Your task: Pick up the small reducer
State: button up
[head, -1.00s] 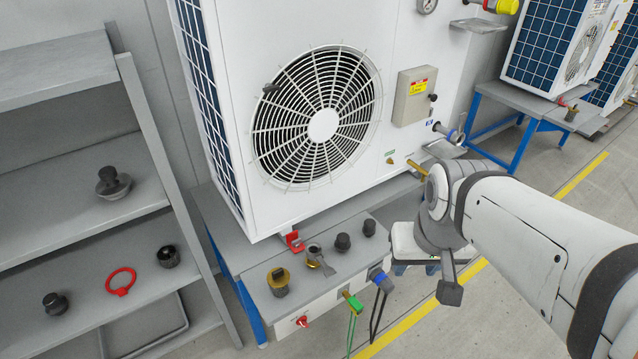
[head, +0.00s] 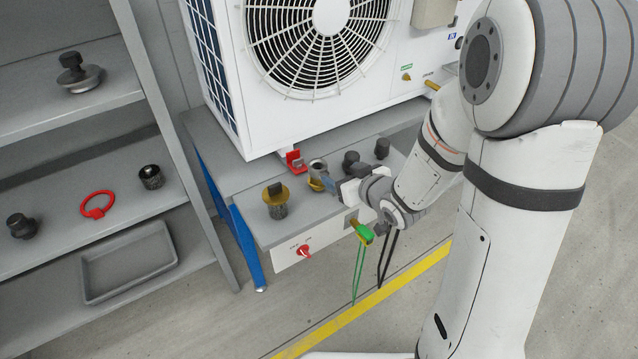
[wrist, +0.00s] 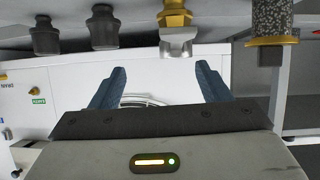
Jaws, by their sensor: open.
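Two dark stepped fittings stand on the bench; they look like reducers, and I cannot tell which is the small one. One (head: 351,161) is just behind my gripper and the other (head: 382,148) is further right. They show at the upper left of the wrist view, which is upside down (wrist: 103,27) (wrist: 45,38). My gripper (head: 328,183) is open and empty at the bench's front. In the wrist view its blue fingers (wrist: 160,72) point towards a brass and steel fitting (wrist: 176,32), also seen on the bench (head: 317,168). Nothing is between the fingers.
A knurled fitting with a brass plate (head: 277,205) stands at the bench's left. A red clamp (head: 295,160) sits behind, by the white fan unit (head: 225,95). Green and black cables hang in front. The left shelves (head: 60,250) hold several fittings, a red ring (head: 97,205) and a grey tray (head: 130,262).

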aim_at(323, 171)
jog(key=shift+w+a+f+y, duration=0.1)
jog(key=shift+a+f+y, duration=0.3)
jog(key=shift+a+f, duration=0.3)
jog(key=x, duration=0.2)
jog(key=b+x, duration=0.1)
jog(key=x, duration=0.2)
jog(key=a+b+x, duration=0.1)
jog(key=x, duration=0.1)
jog(key=shift+r, duration=0.3)
jog(key=c, duration=0.9)
